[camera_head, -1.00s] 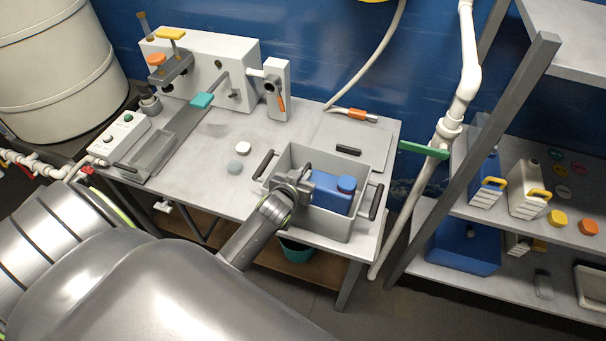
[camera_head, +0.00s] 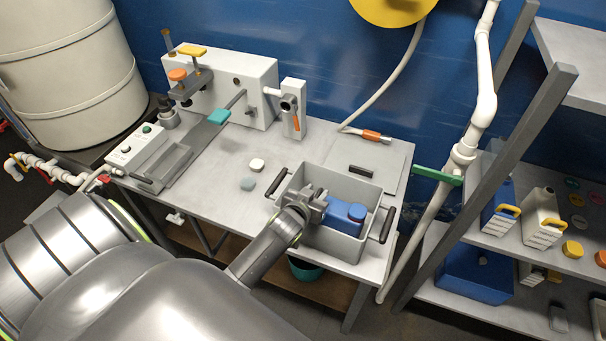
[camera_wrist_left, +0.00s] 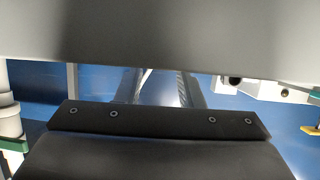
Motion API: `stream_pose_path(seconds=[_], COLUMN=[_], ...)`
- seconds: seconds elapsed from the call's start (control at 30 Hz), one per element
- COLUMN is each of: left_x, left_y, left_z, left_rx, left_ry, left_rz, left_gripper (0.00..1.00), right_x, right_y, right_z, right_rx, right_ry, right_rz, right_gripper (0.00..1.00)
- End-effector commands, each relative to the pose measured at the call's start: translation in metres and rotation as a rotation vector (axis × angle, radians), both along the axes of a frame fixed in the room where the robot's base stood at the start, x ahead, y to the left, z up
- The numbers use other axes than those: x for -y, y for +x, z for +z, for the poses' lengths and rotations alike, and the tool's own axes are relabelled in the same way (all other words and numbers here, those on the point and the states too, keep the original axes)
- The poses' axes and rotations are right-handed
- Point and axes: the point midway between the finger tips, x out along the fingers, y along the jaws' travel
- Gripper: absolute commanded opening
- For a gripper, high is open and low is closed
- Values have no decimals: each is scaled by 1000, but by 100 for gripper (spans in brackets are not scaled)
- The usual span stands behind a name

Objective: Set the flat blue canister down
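The flat blue canister (camera_head: 338,220) is inside the open grey crate (camera_head: 372,186) in the head view, with its round blue cap to the right. My left gripper (camera_head: 318,204) reaches into the crate from the left and appears shut on the canister's left end. The canister's underside is hidden, so I cannot tell whether it touches the crate floor. The left wrist view shows mainly dark and grey surfaces close up, and I cannot make out the canister there. My right gripper is not in view.
The crate has black handles and stands at the table's (camera_head: 228,165) front right. A white press-like machine (camera_head: 245,85) stands at the back left. A white pipe with a green lever (camera_head: 437,175) rises at the right, beside shelves. The table's middle is mostly clear.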

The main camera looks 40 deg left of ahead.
Motion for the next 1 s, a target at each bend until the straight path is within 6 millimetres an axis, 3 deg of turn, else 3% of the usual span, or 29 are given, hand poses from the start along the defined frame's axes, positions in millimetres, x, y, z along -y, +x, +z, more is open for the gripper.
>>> stream_pose_path(seconds=[0.6,1.0], left_x=[16,19], left_y=[-94,-109], left_z=[37,45], left_rx=[-1,0], left_ry=[-1,-1], left_rz=[3,1], left_gripper=[34,34], right_x=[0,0], right_y=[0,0], right_z=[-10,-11], right_rx=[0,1], right_ry=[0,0], right_rz=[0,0], right_gripper=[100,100])
